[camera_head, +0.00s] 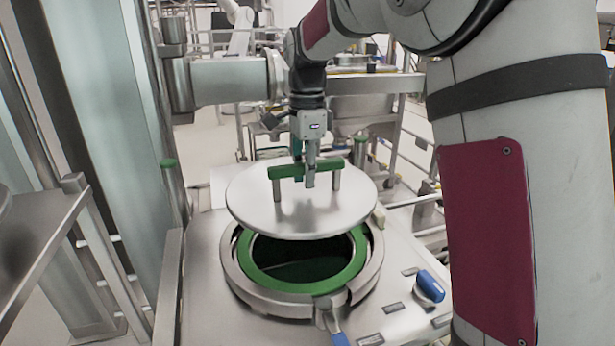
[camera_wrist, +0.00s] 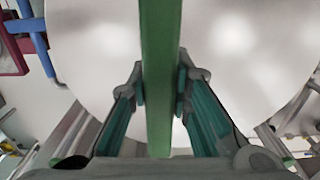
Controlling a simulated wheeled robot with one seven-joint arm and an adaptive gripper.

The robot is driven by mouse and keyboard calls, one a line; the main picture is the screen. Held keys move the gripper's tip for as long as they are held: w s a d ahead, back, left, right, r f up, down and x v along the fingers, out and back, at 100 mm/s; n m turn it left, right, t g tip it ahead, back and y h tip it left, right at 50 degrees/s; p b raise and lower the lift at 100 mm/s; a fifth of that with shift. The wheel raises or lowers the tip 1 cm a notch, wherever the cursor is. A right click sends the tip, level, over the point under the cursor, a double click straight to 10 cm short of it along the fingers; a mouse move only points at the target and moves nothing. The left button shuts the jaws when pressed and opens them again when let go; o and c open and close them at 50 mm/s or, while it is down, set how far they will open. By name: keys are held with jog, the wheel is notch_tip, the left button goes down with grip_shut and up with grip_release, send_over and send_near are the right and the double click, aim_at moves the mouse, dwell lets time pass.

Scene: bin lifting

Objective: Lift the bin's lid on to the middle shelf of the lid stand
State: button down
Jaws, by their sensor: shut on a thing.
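The round steel lid (camera_head: 318,213) hangs above the bin, roughly level, with a visible gap at the near side. My gripper (camera_head: 309,173) is shut on the lid's green handle bar (camera_head: 284,171). In the wrist view the green handle (camera_wrist: 160,60) runs between my gripper's fingers (camera_wrist: 161,90), with the lid's plate (camera_wrist: 90,50) behind it. The bin's opening below has a green ring (camera_head: 290,287) inside a steel rim (camera_head: 235,282), and its inside is dark. I cannot make out the lid stand for sure.
A blue-handled clamp (camera_head: 338,338) sits at the rim's front. A blue knob (camera_head: 430,286) is on the steel top to the right. A steel shelf edge (camera_head: 40,245) is at the left, and a steel column with pipes stands behind it. Racks (camera_head: 375,85) stand at the back.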

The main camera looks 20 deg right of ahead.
jog(key=shift+r+p, duration=0.55)
jog(key=shift+r, duration=1.6)
